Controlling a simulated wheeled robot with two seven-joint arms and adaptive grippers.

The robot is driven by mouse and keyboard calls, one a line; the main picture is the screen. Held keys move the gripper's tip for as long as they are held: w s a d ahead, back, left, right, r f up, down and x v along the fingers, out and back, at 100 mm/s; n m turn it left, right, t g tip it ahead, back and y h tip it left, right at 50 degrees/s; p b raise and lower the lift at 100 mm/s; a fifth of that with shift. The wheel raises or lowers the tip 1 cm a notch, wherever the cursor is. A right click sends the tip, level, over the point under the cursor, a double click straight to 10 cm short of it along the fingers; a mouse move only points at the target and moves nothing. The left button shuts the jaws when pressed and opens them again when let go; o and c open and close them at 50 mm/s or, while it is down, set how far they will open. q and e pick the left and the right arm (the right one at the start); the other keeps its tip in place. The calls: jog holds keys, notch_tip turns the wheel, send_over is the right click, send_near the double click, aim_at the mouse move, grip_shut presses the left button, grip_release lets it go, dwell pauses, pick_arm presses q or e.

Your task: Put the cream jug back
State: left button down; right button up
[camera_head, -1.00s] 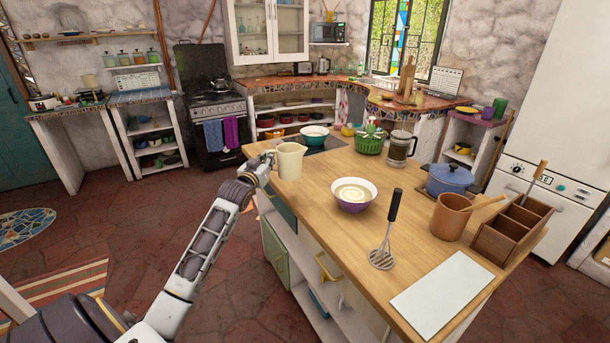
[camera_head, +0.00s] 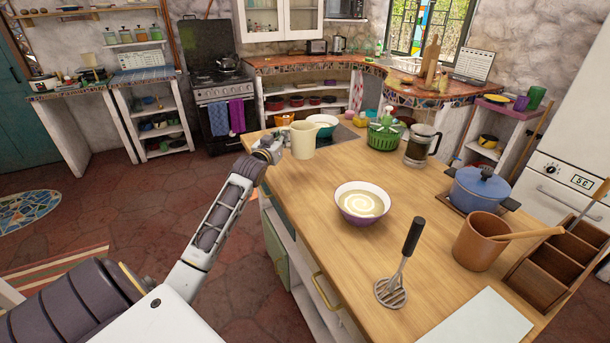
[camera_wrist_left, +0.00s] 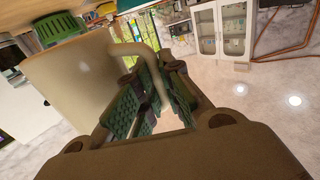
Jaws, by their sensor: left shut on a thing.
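The cream jug (camera_head: 303,140) is at the far left end of the wooden island top, upright in the head view. My left gripper (camera_head: 272,148) is at its left side, shut on its handle. In the left wrist view the jug (camera_wrist_left: 70,85) fills the left side, and its handle passes between the green finger pads of the gripper (camera_wrist_left: 150,100). I cannot tell whether the jug's base touches the wood. My right gripper is not in view.
Bare wood lies between jug and cream bowl.

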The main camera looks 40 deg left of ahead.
pick_arm(q)
jog(key=shift+s+r, duration=0.1)
jog(key=shift+r, duration=0.05)
jog(key=shift+f, duration=2.55)
